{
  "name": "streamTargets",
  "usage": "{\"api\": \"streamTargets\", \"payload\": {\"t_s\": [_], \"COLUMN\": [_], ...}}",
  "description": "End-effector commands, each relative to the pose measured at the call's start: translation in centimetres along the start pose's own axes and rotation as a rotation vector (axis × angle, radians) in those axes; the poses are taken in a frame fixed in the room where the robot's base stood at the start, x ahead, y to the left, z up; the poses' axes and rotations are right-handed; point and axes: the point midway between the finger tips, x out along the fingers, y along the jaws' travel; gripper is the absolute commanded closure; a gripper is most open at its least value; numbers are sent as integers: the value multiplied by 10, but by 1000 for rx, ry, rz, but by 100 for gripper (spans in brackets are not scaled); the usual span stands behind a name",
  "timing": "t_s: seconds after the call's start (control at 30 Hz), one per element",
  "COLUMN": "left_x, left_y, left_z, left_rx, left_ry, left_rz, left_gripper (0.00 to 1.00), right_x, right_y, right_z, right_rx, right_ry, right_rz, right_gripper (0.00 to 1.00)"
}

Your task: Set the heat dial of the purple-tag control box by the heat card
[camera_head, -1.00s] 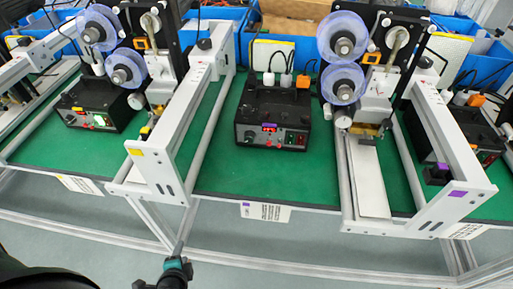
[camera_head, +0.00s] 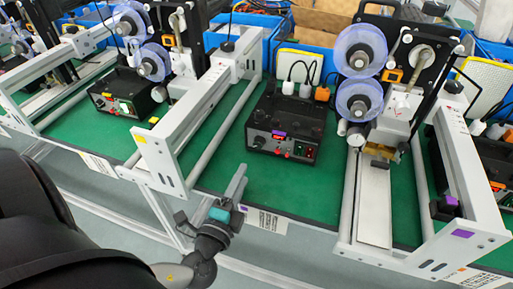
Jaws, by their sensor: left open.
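The black control box (camera_head: 302,117) with the purple tag (camera_head: 279,134) stands on the green mat in the middle. Its front has a round dial (camera_head: 259,141) at the left, a red display and lit switches; the dial's setting is too small to read. A white card (camera_head: 266,220) with small print hangs at the table's front edge below the box; its text is unreadable. My left gripper (camera_head: 238,182) is open and empty, in front of the box near the table edge, apart from the dial. My right gripper is not in view.
White metal frames flank the box, the left one (camera_head: 178,150) and the right one (camera_head: 462,190). Purple reels (camera_head: 360,50) stand behind on the right. Another black box (camera_head: 122,92) with a yellow tag is at the left. Green mat (camera_head: 225,165) is clear before the middle box.

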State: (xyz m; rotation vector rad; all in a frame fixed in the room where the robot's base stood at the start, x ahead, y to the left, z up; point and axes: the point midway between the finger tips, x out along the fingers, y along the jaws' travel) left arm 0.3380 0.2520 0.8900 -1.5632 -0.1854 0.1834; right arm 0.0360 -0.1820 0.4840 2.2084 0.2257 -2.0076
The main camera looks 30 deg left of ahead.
Motion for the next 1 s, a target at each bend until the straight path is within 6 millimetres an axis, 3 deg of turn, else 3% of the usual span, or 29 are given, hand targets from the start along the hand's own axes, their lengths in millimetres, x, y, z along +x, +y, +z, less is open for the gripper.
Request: {"api": "streamTargets", "payload": {"t_s": [0.2, 0.5, 0.7, 1.0], "left_x": [41, 87, 103, 106], "left_y": [-1, 0, 0, 1], "left_z": [0, 0, 0, 0], "left_rx": [1, 0, 1, 0], "left_ry": [-2, -2, -1, -1], "left_rz": [-3, 0, 1, 2], "left_gripper": [52, 52, 52, 52], "right_x": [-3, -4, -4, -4], "right_y": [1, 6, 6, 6], "right_z": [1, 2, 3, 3], "right_rx": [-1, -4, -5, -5], "right_ry": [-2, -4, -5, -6], "right_rz": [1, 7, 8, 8], "right_gripper": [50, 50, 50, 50]}}
